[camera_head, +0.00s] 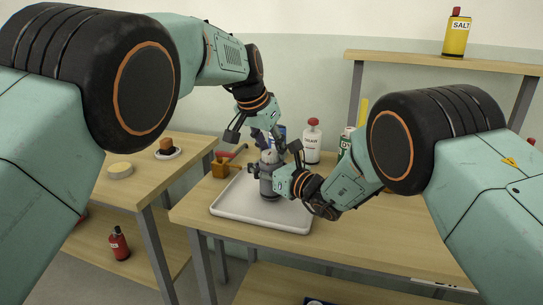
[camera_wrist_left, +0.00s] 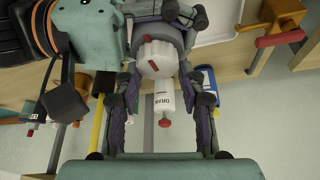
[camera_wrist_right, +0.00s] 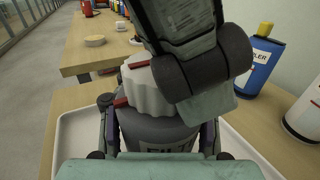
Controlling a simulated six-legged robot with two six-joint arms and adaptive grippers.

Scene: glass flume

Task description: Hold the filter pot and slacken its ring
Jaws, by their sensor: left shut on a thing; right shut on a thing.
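The filter pot (camera_head: 268,189) is a grey cylinder standing upright on the white tray (camera_head: 229,207). Its pale, ridged ring (camera_wrist_right: 147,88) with red marks sits on top, partly hidden by my left gripper in the right wrist view. My left gripper (camera_head: 266,148) comes from above and is shut on the ring; the left wrist view shows the ring (camera_wrist_left: 157,58) between its fingers. My right gripper (camera_head: 268,177) comes from the right and is shut on the grey body; the right wrist view shows the body (camera_wrist_right: 152,132) and part of its lettering between the fingers.
A white bottle with a red cap (camera_head: 312,142) and a blue bottle (camera_wrist_right: 261,62) stand behind. A yellow salt bottle (camera_head: 457,34) is on the shelf. A side table (camera_head: 125,199) stands at left.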

